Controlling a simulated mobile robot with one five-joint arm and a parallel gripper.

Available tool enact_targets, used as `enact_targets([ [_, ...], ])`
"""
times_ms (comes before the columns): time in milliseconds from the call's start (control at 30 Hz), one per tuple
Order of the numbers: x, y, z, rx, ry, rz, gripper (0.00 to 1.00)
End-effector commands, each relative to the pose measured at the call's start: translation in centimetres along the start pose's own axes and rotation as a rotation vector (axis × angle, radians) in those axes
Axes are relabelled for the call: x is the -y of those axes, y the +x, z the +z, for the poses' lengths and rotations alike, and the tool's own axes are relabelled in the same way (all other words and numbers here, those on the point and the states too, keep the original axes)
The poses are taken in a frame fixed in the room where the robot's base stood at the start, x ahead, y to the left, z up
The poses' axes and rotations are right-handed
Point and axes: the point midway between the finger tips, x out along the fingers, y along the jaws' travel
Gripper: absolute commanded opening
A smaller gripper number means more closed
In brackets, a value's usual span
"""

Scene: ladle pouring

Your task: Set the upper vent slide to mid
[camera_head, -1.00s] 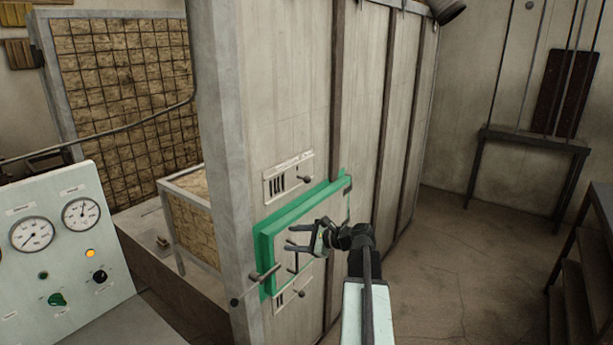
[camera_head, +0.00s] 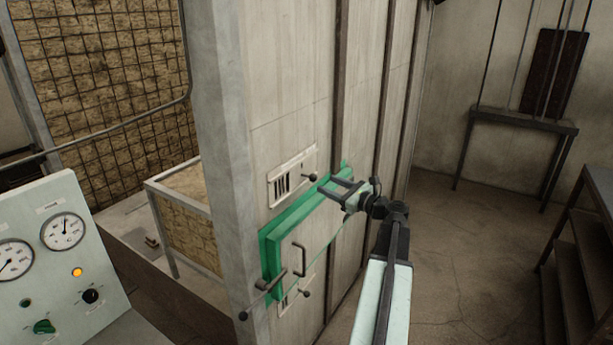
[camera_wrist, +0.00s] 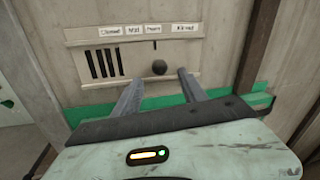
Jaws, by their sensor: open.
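The upper vent slide (camera_head: 292,178) is a pale plate on the grey wall panel, above the green-framed hatch. In the wrist view the vent (camera_wrist: 134,62) shows dark slots at the left, a row of small labels above, and a dark round knob (camera_wrist: 159,67) right of the slots, below the right-hand labels. The knob also shows in the head view (camera_head: 313,177). My gripper (camera_head: 329,188) is open and empty just below and right of the vent. In the wrist view its two fingers (camera_wrist: 158,86) point at the knob, one on either side, apparently short of it.
The green-framed hatch (camera_head: 272,262) with a bar handle lies directly below. A lower vent (camera_head: 284,303) with its own knob sits under it. A gauge console (camera_head: 60,255) stands at the left; a dark table (camera_head: 525,117) and steps (camera_head: 570,240) are at the right. Floor between is clear.

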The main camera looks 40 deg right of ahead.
Motion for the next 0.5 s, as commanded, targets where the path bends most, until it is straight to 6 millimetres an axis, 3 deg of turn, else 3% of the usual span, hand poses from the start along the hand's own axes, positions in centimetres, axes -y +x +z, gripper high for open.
enact_targets([
  [500,-0.3,7.7,0.0,0.0,-0.001,0.006,0.5],
])
